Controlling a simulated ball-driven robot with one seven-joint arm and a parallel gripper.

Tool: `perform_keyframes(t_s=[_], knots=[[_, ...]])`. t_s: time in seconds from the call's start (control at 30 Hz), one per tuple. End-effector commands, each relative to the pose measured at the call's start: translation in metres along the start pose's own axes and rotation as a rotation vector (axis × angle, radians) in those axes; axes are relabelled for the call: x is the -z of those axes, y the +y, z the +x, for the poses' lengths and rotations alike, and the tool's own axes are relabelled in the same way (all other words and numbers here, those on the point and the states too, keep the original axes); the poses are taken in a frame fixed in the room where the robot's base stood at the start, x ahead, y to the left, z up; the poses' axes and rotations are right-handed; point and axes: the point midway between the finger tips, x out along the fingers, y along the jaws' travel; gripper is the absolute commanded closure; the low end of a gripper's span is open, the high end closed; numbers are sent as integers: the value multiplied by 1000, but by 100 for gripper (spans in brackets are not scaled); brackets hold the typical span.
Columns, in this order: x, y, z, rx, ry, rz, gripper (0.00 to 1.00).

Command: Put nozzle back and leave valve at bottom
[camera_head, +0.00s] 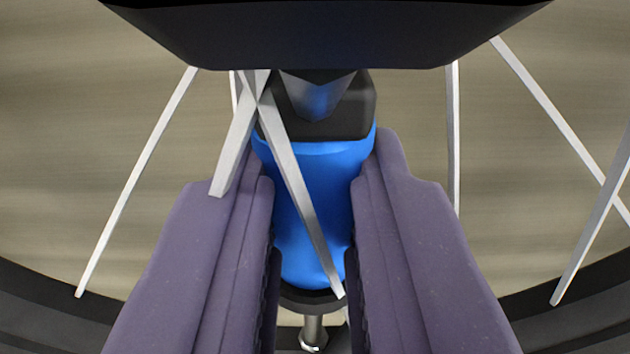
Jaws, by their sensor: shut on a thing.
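The nozzle (305,235) is a blue rounded body with a black top part, in the middle of the head camera view. My gripper (314,205) is shut on it, with one purple finger on each side. The valve (313,332) is a short metal stem at the bottom of the wheel, directly below the nozzle's dark lower rim. A small gap seems to show between the nozzle and the valve's threaded end, but I cannot tell whether they touch.
Silver spokes (137,180) fan out on both sides, and one crosses in front of the nozzle. The black wheel rim (45,310) curves along the bottom. A large dark part (320,35) fills the top. Blurred brown-grey ground lies behind.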

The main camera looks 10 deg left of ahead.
Motion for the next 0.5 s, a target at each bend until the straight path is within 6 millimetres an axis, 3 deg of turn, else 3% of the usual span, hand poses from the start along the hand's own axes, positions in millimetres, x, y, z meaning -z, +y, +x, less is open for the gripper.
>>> perform_keyframes(t_s=[0.5], knots=[[7, 0, -1, 0, 0, 1, 99]])
